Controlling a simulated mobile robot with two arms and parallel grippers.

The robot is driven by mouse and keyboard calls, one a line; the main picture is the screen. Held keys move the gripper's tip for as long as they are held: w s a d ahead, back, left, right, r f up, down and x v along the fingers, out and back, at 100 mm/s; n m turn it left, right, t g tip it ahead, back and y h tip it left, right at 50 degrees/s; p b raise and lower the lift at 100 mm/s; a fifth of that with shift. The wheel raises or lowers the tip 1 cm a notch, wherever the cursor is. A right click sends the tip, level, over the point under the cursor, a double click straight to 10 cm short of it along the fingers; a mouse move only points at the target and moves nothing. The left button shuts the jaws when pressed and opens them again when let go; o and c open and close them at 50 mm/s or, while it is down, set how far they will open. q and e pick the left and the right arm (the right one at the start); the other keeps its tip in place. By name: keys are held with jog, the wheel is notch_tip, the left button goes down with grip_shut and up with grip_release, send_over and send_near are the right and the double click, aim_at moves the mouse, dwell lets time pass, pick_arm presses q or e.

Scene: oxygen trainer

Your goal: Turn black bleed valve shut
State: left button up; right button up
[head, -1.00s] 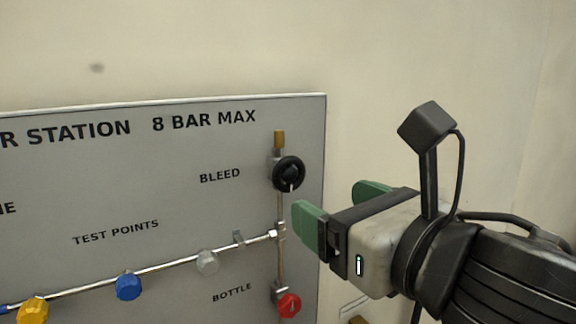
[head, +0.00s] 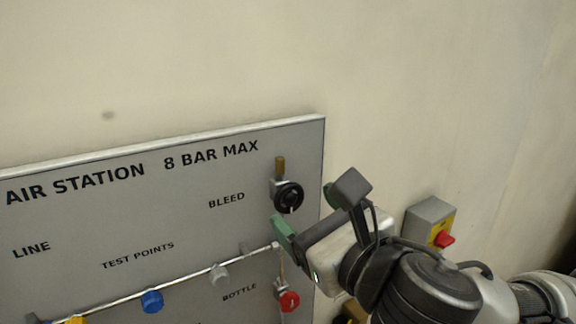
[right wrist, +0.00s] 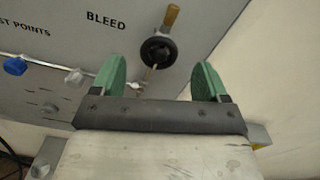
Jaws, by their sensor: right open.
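The black bleed valve (head: 289,196) is a round knob with a light pointer mark, on the panel (head: 70,205) right of the word BLEED. In the right wrist view the black bleed valve (right wrist: 158,50) appears beyond the fingertips, roughly midway between them, with its pointer toward the bottom of the picture. My right gripper (head: 306,207) has green fingers and is open and empty. It is just below and right of the knob in the head view. The right wrist view shows a finger on either side (right wrist: 160,76), with no clear contact with the knob. My left gripper is not in view.
A red bottle knob (head: 289,301) sits below the bleed valve. Blue (head: 152,301) and grey (head: 219,273) test-point knobs line a pipe to the left. A grey and yellow box with a red switch (head: 443,240) is on the wall at right.

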aim_at(290, 198)
jog(key=p+x, duration=0.1)
jog(key=x, duration=0.4)
jog(key=shift+w+a, duration=0.2)
jog(key=shift+w, duration=0.1)
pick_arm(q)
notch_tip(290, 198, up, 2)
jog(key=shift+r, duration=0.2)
pick_arm(e)
jog(key=shift+s+d, duration=0.1)
jog(key=shift+c, duration=0.4)
jog(key=c, duration=0.8)
jog(key=shift+c, duration=0.2)
